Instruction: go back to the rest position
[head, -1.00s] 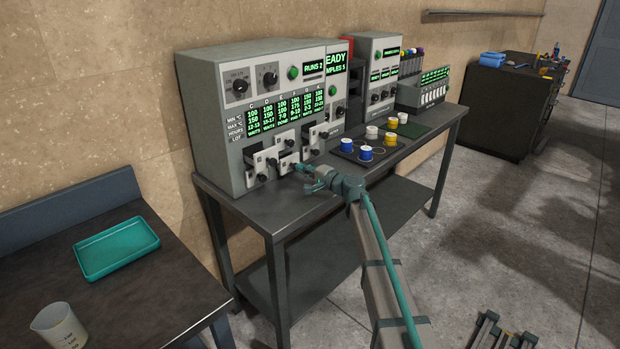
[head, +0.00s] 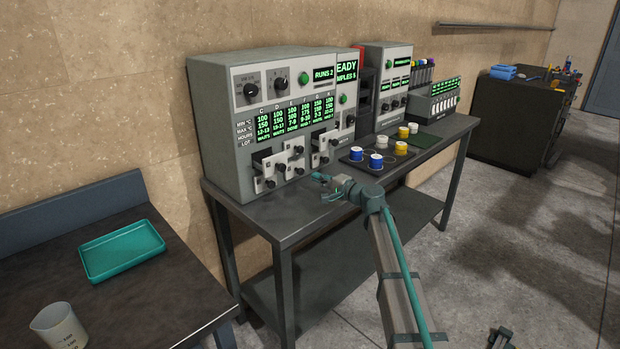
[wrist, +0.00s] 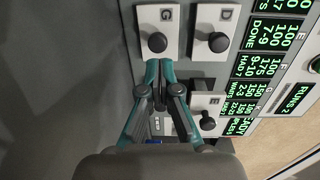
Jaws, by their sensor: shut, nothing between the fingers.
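My gripper (head: 322,183) is in front of the large grey machine (head: 222,120) with the green lit displays, above the front part of the dark bench (head: 285,228). In the wrist view the gripper (wrist: 158,65) has its fingertips together and holds nothing. In the head view several drawers (head: 268,160) low on the machine stand out by different amounts. I cannot tell whether the fingertips touch a drawer.
A dark tray with several blue, white and yellow capped jars (head: 376,160) lies right of my arm. More grey instruments (head: 388,80) stand behind it. A teal tray (head: 122,248) and a beaker (head: 58,328) are on the left table. The floor at right is open.

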